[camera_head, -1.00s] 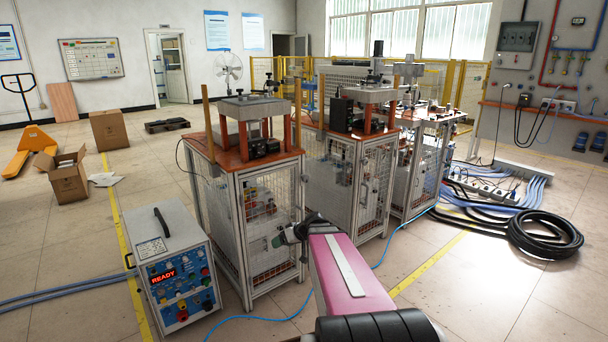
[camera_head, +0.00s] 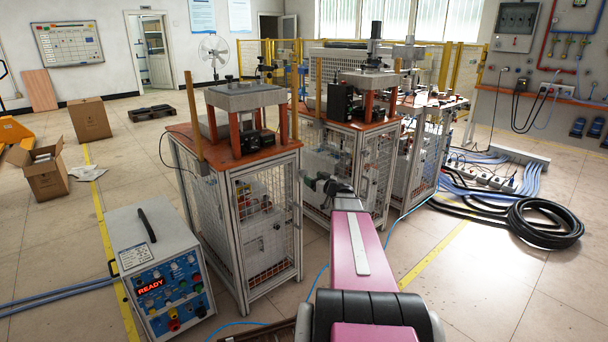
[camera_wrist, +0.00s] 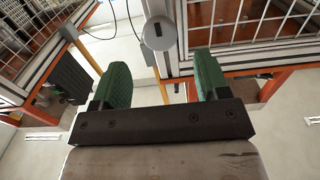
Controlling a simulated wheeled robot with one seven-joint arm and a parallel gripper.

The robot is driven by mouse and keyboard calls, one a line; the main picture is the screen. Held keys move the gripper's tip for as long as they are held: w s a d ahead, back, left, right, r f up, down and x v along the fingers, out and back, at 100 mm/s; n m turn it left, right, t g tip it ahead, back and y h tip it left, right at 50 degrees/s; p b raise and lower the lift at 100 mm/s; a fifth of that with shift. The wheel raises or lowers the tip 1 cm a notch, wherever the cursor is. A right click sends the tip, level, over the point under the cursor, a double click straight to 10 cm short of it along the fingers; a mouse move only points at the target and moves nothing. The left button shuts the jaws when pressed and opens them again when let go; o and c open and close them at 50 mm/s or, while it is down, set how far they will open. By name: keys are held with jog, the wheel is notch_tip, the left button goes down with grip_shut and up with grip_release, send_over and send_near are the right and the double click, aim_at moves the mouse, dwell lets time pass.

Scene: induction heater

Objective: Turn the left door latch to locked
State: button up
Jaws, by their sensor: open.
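A grey round latch knob (camera_wrist: 158,33) with a flat bar shows in the wrist view, against the metal frame post of a mesh cabinet. My gripper (camera_wrist: 162,72) is open, with its two green-padded fingers spread apart and nothing between them. The knob appears just beyond the fingertips, roughly centred between them; I see no contact. In the head view my gripper (camera_head: 322,184) is at the end of the pink arm, in front of the gap between the left mesh cabinet (camera_head: 254,200) and the middle one. The latch cannot be made out in the head view.
The middle mesh cabinet (camera_head: 374,180) stands close to my gripper. A control box (camera_head: 160,266) reading READY stands on the floor at the left. A coil of black hose (camera_head: 545,222) lies at the right. Floor in front of the hose is clear.

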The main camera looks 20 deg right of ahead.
aim_at(304, 173)
jog(key=x, duration=0.6)
jog(key=shift+w+a, duration=0.15)
jog(key=shift+w, duration=0.25)
jog(key=shift+c, duration=0.3)
jog(key=c, duration=0.8)
